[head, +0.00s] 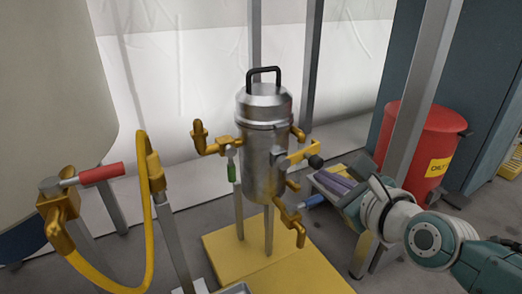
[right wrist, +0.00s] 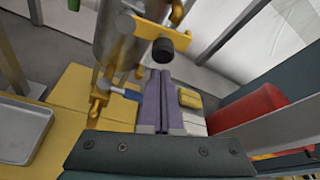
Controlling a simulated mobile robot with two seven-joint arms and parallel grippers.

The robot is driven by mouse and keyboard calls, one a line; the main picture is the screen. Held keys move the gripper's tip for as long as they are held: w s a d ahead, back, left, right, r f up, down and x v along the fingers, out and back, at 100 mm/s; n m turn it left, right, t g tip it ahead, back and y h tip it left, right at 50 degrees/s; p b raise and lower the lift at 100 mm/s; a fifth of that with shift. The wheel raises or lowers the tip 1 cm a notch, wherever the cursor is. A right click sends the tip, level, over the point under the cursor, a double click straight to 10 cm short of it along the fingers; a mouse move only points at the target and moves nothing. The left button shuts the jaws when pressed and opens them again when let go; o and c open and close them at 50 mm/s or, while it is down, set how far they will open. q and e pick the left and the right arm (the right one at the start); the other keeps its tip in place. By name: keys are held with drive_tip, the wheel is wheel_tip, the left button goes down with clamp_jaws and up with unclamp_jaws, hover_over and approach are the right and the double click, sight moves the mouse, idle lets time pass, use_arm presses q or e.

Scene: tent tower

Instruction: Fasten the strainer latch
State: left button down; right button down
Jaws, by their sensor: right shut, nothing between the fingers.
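The strainer (head: 263,165) is an upright metal cylinder with a domed lid and a black handle on top. Its latch (head: 300,155) is a yellow bar ending in a black knob, sticking out to the right from the upper body. In the right wrist view the latch's black knob (right wrist: 162,50) is just beyond my fingertips. My right gripper (head: 332,182) is shut and empty, below and to the right of the knob, apart from it in the head view. Its purple fingers (right wrist: 157,100) lie together in the right wrist view. My left gripper is not in view.
The strainer stands on a yellow base (head: 250,255). Brass pipe fittings (head: 290,220) stick out around it. A red-handled valve (head: 85,177) and yellow hose (head: 148,235) are at left. A grey post (head: 415,100) and red bin (head: 425,140) stand near my right arm.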

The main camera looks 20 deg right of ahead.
drive_tip(key=shift+s+a+r, duration=0.2)
drive_tip(key=shift+a+r, duration=0.1)
drive_tip(key=shift+r, duration=0.15)
drive_tip(key=shift+w+d, duration=0.1)
